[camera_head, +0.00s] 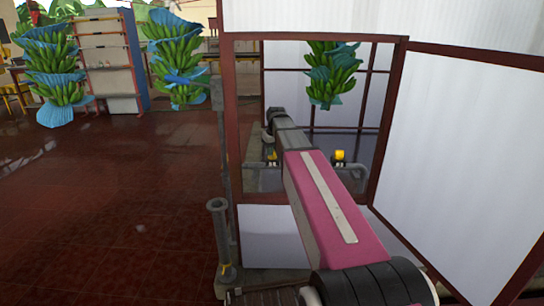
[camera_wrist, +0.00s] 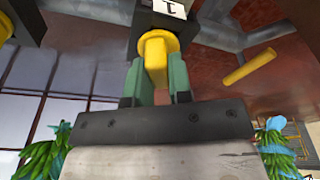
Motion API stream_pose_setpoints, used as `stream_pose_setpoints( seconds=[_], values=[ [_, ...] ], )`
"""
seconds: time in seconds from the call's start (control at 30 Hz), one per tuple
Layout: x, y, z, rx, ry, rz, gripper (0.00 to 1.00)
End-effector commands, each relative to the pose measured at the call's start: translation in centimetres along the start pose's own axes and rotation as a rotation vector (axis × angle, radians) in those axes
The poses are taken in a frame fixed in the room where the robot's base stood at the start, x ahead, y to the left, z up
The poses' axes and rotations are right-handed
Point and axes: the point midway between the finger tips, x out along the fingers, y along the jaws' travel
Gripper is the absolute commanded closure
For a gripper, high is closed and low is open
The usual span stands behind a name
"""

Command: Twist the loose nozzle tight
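A yellow nozzle (camera_wrist: 155,55) with a wide collar hangs under a dark block bearing a white label in the wrist view. My gripper (camera_wrist: 157,70) has its two green fingers on either side of the nozzle's narrower lower part. I see no gap between fingers and nozzle, so it looks shut on it. Another yellow nozzle (camera_wrist: 6,24) shows at the upper left edge. In the head view, a yellow nozzle (camera_head: 340,155) sits inside the frame, right of my arm. Whether a nozzle is loose cannot be seen.
A red-brown frame (camera_head: 232,120) with pale panels (camera_head: 465,160) surrounds my arm's far end. A grey post (camera_head: 222,245) stands left of it. Green banana bunches with blue covers (camera_head: 180,70) hang behind. A yellow bar (camera_wrist: 249,67) shows at right in the wrist view. The floor at left is open.

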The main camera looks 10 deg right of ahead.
Motion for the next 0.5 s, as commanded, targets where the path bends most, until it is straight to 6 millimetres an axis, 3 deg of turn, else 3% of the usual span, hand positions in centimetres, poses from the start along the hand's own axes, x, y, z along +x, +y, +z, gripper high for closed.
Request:
stream_pose_setpoints(
  seconds=[0.17, 0.5],
  values=[
    [0.00, 0.02, -0.02, -0.049, 0.000, -0.011, 1.00],
    [0.00, 0.05, -0.04, -0.374, 0.000, -0.076, 1.00]
  ],
)
